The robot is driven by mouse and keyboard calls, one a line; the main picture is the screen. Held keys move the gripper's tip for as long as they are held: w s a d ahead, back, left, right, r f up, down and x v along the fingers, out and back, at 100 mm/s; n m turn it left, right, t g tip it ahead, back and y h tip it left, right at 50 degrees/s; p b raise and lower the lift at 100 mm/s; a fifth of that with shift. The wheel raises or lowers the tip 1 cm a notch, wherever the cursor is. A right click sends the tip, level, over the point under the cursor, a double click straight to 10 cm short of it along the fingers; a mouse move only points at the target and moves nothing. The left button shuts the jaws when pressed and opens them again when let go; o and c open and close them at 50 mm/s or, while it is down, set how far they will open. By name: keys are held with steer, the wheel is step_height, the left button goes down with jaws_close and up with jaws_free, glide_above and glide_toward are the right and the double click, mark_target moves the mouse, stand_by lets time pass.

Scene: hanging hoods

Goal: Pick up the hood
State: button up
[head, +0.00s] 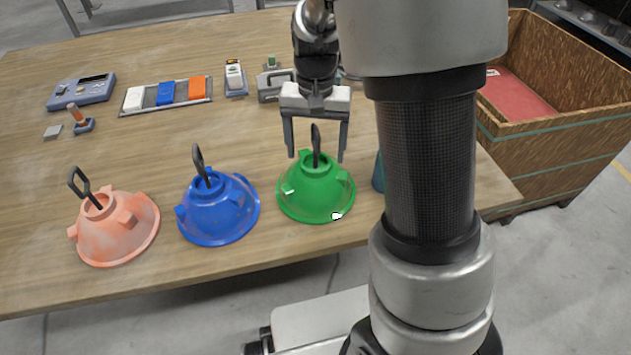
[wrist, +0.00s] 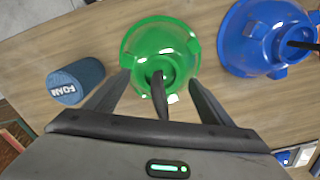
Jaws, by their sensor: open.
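Three hoods with dark hooks on top stand in a row on the table (head: 150,150). The green hood (head: 317,190) is on the right, the blue hood (head: 217,210) in the middle and the salmon-coloured hood (head: 117,230) on the left. My gripper (head: 315,155) is open above the green hood, its fingers pointing down on either side of the upright hook. In the wrist view, the green hood (wrist: 150,45) lies ahead between my open fingers, with its hook between them. The blue hood (wrist: 262,35) is to its right there.
A blue foam roll (wrist: 75,82) stands beside the green hood, mostly hidden behind my arm in the head view. A switch tray (head: 165,95), a blue device (head: 82,90) and small fixtures lie farther back. A wooden crate (head: 560,150) stands right of the table.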

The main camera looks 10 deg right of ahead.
mark_target(316, 162)
step_height(316, 162, down, 2)
steer(key=shift+f, duration=0.25)
steer(key=shift+r, duration=0.1)
steer(key=c, duration=1.8)
